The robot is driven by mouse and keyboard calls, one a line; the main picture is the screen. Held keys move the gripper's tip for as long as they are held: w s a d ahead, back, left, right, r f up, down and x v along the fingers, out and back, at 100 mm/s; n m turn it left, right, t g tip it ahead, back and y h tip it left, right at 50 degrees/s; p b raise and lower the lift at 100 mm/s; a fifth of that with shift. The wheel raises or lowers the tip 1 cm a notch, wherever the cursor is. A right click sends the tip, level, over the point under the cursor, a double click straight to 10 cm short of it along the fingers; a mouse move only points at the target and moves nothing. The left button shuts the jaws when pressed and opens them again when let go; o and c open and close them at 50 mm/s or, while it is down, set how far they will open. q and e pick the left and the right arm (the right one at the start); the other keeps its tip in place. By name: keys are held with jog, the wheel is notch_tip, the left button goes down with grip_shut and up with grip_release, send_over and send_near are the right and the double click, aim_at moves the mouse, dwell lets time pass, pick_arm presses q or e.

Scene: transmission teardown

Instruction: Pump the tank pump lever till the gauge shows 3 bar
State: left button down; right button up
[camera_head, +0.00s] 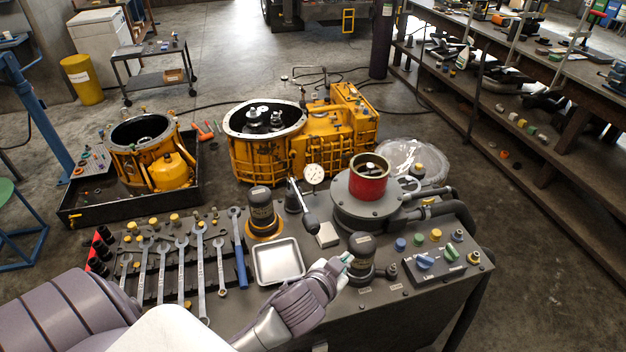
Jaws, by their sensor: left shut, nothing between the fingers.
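A round white gauge (313,174) stands at the back of the dark bench, its reading too small to make out. Just left of it, a lever with a dark grip (310,224) slants down toward the front; I take it for the pump lever. A grey round tank housing (345,208) with a red cylinder (368,184) on top stands to their right. My left gripper (346,261) is shut and empty. It is in front of the lever, beside a dark capped cylinder (362,250); I cannot tell whether it touches that cylinder. My right gripper is out of view.
A shallow metal tray (277,277) and several wrenches (181,268) lie left of my gripper. A control panel with a blue selector knob (426,262) is to the right. Yellow transmission housings (262,152) stand behind the bench. Open floor (545,290) lies right of it.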

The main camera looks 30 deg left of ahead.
pick_arm(q)
jog(key=w+d+r+m+t+h, duration=0.2)
jog(key=w+r+t, duration=0.15)
jog(key=r, duration=0.25)
jog(key=w+d+r+m+t+h, duration=0.1)
jog(key=w+d+r+t, duration=0.15)
jog(key=w+r, duration=0.2)
jog(key=s+d+r+m+g+h, duration=0.1)
jog(key=d+r+m+g+h, duration=0.4)
jog(key=d+r+m+h, duration=0.7)
jog(key=s+a+f+m+g+y+p, duration=0.1)
jog(key=a+f+m+g+y, duration=0.1)
jog(key=a+f+m+g, duration=0.25)
jog(key=s+a+f+m+g+y, duration=0.1)
jog(key=s+f+m+g+y, duration=0.15)
jog(key=f+g, duration=0.35)
jog(key=w+a+r+n+g+y, duration=0.1)
jog(key=a+n+g+y, duration=0.25)
jog(key=a+y, duration=1.3)
jog(key=a+f+h+b, duration=0.1)
jog(key=a+f+h, duration=0.1)
jog(key=a+f+h+b, duration=0.3)
jog(key=a+f+h, duration=0.1)
jog(key=f, duration=0.1)
jog(key=shift+w+a+n+t+b, duration=0.25)
jog(key=shift+a+t+b, duration=0.05)
jog(key=shift+a, duration=0.05)
